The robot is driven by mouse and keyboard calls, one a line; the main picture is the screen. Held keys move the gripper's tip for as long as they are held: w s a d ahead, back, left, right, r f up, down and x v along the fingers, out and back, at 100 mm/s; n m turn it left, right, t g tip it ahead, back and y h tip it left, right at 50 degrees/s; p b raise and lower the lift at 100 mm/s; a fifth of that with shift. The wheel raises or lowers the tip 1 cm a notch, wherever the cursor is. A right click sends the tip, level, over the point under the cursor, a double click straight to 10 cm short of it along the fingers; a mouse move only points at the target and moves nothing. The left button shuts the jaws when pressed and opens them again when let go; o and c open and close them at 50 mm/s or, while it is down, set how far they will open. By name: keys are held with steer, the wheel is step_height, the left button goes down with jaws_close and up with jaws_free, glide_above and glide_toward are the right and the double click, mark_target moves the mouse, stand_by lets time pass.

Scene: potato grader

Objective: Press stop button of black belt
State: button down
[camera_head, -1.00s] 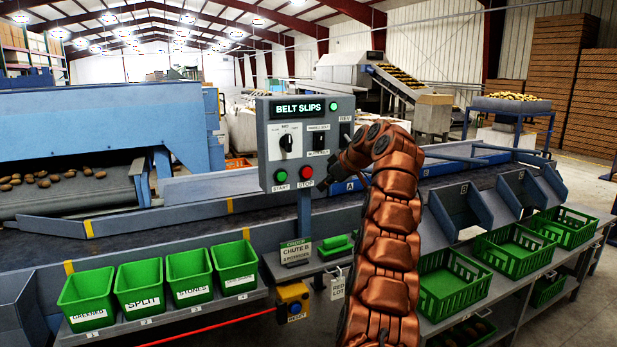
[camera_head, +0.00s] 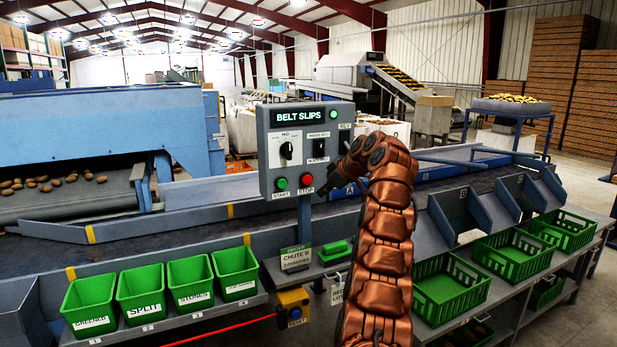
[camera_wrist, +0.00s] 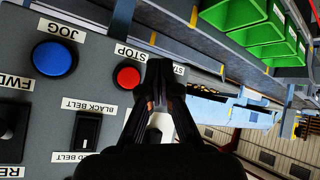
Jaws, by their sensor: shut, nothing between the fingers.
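The grey control panel (camera_head: 268,160) stands on a post beside the black belt (camera_head: 130,237). In the wrist view the STOP button (camera_wrist: 127,77) shows unobstructed, just left of my gripper (camera_wrist: 160,68). My gripper is shut and empty, its tips near that button; I cannot tell the remaining gap.
A blue JOG button (camera_wrist: 53,58) and a BLACK BELT switch (camera_wrist: 88,130) are also on the panel. The display (camera_head: 300,116) reads BELT SLIPS. Green bins (camera_head: 143,293) stand below left, green crates (camera_head: 448,286) right. A yellow RESET box (camera_head: 292,304) hangs below.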

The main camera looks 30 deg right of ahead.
steer(key=w+p, duration=0.6)
steer(key=p, duration=0.5)
steer(key=shift+w+d, duration=0.35)
steer(key=shift+w, duration=0.05)
steer(key=shift+w+p, duration=0.45)
steer(key=shift+p, duration=0.8)
stand_by(0.5)
steer(key=shift+s+b, duration=0.15)
steer(key=shift+b, duration=0.5)
steer(key=shift+s+b, duration=0.3)
steer(key=shift+b, duration=0.2)
steer(key=shift+b, duration=0.35)
steer(key=s+b, duration=0.1)
steer(key=b, duration=0.2)
steer(key=s+b, duration=0.2)
steer(key=b, duration=0.1)
steer(key=s+b, duration=0.2)
steer(key=b, duration=0.1)
steer(key=shift+a, duration=0.25)
